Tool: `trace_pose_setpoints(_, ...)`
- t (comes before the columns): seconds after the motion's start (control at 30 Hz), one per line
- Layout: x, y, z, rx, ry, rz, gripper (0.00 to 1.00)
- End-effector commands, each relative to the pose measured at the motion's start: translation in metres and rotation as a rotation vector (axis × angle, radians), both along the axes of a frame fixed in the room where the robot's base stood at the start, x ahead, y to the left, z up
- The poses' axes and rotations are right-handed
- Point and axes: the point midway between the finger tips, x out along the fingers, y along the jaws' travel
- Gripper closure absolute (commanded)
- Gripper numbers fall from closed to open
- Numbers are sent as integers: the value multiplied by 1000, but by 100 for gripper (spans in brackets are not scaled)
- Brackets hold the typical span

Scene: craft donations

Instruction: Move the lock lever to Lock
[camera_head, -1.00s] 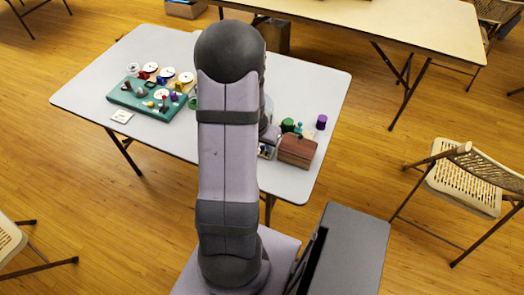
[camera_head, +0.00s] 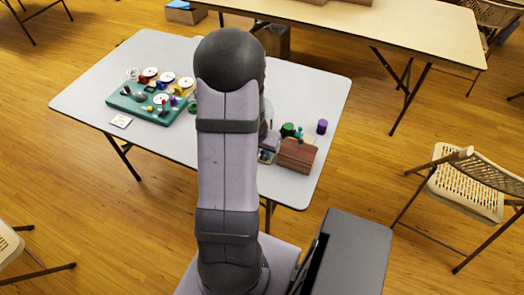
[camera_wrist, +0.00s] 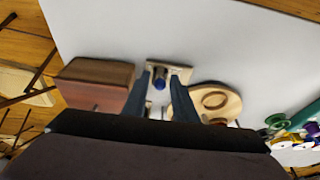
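In the wrist view a blue-tipped upright piece (camera_wrist: 160,82) stands on a small cream plate (camera_wrist: 182,72). It may be the lock lever; no Lock marking is readable. My gripper (camera_wrist: 160,76) is open, its two dark fingers on either side of the blue tip. I cannot tell whether either finger touches it. In the head view my arm hides the gripper and this piece.
A wooden box (camera_wrist: 98,80) is left of the fingers; a round wooden piece (camera_wrist: 232,98) is close on the right. The head view shows a green board (camera_head: 135,112) with several small parts, a white card (camera_head: 121,121) and a purple cylinder (camera_head: 322,127).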

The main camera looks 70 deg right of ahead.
Motion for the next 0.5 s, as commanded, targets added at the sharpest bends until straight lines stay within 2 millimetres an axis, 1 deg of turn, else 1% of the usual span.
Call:
trace_pose_setpoints(0.03,0,0,0,0,0,0,88)
trace_pose_setpoints(0.07,0,0,0,0,0,0,95)
trace_pose_setpoints(0.1,0,0,0,0,0,0,98)
trace_pose_setpoints(0.33,0,-1,1,0,0,-1,98)
trace_pose_setpoints(0.5,0,-9,5,-2,-2,-2,98)
